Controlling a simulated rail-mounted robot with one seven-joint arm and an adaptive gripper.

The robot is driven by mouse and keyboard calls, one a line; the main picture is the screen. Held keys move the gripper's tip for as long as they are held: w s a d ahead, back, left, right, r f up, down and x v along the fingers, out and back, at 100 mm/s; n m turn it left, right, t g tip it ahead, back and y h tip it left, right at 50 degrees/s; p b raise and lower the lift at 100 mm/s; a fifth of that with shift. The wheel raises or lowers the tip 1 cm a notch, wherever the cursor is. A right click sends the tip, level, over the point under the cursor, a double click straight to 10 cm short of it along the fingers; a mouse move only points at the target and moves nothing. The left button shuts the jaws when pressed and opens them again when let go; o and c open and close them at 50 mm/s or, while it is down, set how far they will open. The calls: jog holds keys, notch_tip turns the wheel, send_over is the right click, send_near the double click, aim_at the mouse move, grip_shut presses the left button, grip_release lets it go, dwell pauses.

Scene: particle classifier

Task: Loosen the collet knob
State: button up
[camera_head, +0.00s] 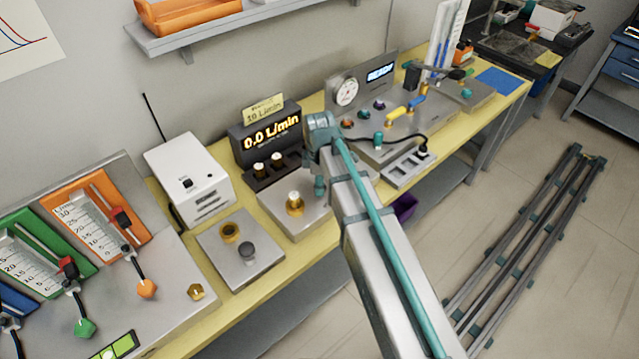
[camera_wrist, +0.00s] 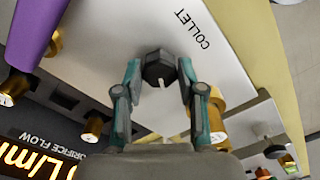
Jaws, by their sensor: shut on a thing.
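The collet knob (camera_wrist: 158,66) is a dark faceted knob with a short white pointer, on a pale metal plate (camera_wrist: 110,45) marked COLLET in the wrist view. My gripper (camera_wrist: 160,78) has its two teal fingers on either side of the knob and is shut on it. In the head view my gripper (camera_head: 319,188) is low over the right side of the metal block (camera_head: 270,212) that bears a brass fitting (camera_head: 295,204). The knob is hidden there behind my arm and fingers.
A display (camera_head: 270,135) reading 0.0 L/min stands behind the block. A plate (camera_head: 240,262) with a brass ring and a grey knob lies to the left. A panel with a gauge (camera_head: 346,92) stands to the right. A purple cylinder (camera_wrist: 38,35) shows in the wrist view.

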jog(key=n, duration=0.5)
jog(key=shift+n, duration=0.4)
dwell(0.3)
jog(key=o, duration=1.1)
jog(key=shift+o, duration=0.2)
jog(key=shift+r, duration=0.15)
notch_tip(320, 180, up, 12)
